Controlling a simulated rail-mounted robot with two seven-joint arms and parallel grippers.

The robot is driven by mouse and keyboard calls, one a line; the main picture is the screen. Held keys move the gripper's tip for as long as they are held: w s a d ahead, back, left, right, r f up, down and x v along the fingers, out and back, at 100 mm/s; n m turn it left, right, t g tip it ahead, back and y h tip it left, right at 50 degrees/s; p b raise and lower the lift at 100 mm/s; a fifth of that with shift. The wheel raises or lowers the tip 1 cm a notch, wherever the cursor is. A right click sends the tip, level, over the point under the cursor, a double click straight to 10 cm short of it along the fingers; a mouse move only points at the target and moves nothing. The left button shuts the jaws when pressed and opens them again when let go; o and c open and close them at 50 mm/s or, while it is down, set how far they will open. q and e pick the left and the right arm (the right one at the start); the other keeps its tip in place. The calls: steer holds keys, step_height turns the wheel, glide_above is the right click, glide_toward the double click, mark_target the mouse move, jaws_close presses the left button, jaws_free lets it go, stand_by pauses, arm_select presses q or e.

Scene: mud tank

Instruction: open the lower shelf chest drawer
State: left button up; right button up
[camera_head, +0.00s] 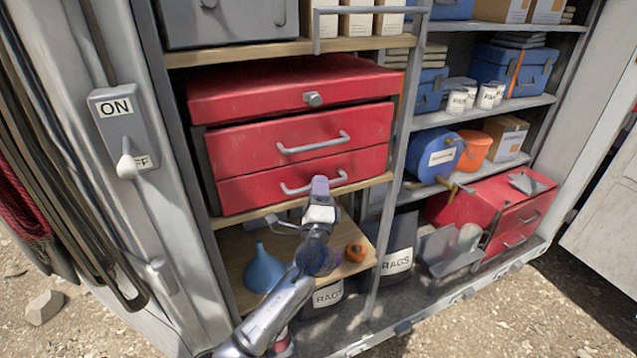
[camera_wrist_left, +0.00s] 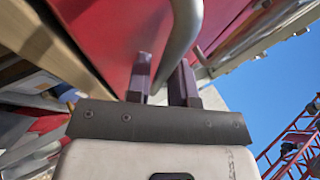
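A red chest (camera_head: 300,95) stands on a wooden shelf, with two drawers under its lid. The lower drawer (camera_head: 245,191) looks closed, flush with the upper drawer (camera_head: 240,145). Its curved metal handle (camera_head: 290,189) is partly hidden by my left gripper (camera_head: 320,184). In the left wrist view the handle (camera_wrist_left: 184,30) runs down between the two dark fingers (camera_wrist_left: 160,80), and the narrow gap between them looks filled by the bar. The red drawer front is behind them. My right gripper is in neither view.
Below the chest are a blue funnel (camera_head: 264,270) and a small orange object (camera_head: 356,252) on a lower shelf. A second red chest (camera_head: 510,215) sits low at right. A grey upright (camera_head: 392,170) stands right of the first chest. A switch box (camera_head: 117,125) is at left.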

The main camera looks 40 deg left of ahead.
arm_select(q)
steer(key=shift+w+a+r, duration=0.15)
steer(key=shift+w, duration=0.05)
jaws_close()
stand_by(0.4)
